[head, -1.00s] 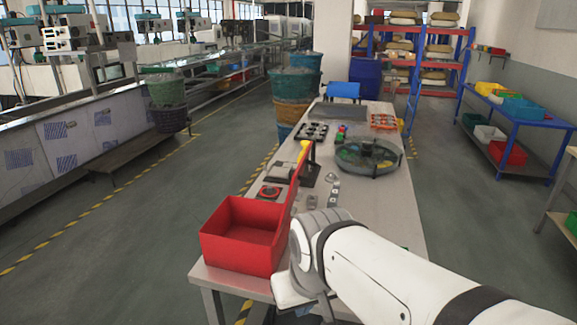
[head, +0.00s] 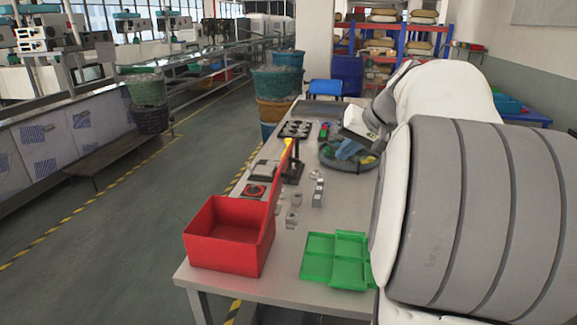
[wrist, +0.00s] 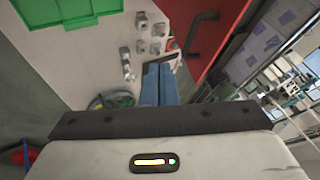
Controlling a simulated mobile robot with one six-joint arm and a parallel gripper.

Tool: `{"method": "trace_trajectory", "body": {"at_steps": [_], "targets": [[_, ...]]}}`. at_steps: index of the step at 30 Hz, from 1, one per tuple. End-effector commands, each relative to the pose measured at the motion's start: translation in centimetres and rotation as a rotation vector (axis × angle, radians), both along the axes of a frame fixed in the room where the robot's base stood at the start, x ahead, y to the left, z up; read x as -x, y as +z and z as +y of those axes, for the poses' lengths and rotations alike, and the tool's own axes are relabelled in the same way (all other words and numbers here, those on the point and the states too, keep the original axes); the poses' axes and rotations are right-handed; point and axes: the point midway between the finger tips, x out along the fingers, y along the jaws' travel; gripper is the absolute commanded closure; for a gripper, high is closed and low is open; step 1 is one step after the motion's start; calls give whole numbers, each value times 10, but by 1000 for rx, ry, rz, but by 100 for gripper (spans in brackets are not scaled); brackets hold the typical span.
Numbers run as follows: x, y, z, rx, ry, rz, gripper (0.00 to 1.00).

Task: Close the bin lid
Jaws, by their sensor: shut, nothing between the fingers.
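The red bin (head: 230,235) stands at the near left corner of the table, open at the top. Its red lid (head: 280,186) stands raised at the bin's right side, seen nearly edge-on in the head view. In the wrist view a red panel (wrist: 190,22), apparently the lid, carries a dark handle. My gripper (head: 345,150) is over the round tray, to the right of the lid and farther back. Its blue fingers (wrist: 158,67) are together and empty, apart from the lid in the head view.
A green tray (head: 318,268) lies to the right of the bin. Small metal blocks (head: 318,193) lie mid-table. Bare tabletop shows between bin and green tray.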

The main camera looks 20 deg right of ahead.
Motion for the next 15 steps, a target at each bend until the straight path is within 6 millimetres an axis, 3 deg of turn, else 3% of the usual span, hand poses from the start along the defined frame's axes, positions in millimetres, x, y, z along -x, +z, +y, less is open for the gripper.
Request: {"method": "trace_trajectory", "body": {"at_steps": [12, 15], "targets": [[-49, -68, 18, -1, 3, 6, 100], [-58, -63, 33, 1, 4, 3, 100]]}}
